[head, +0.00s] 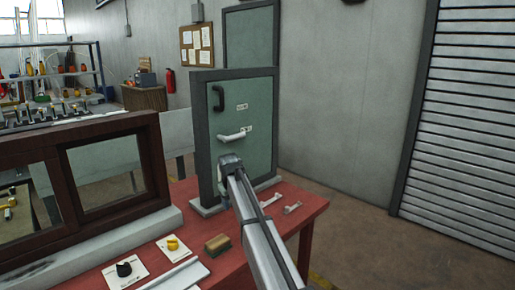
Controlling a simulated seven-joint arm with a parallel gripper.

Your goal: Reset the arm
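My arm reaches up from the bottom of the head view, in front of a green panel (257,110) with a dark frame. My gripper (224,184) is at the far end of the arm, low in front of the panel. It is small and mostly hidden by the arm, so I cannot tell whether its fingers are open or shut, or whether it touches the panel. The panel stands upright and carries a black pull handle (218,98) and a white lever handle (233,136). The lever sits just above the arm's end.
The panel stands on a red table (309,205). A brown window frame (158,165) stands on the left. The floor at right is clear.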

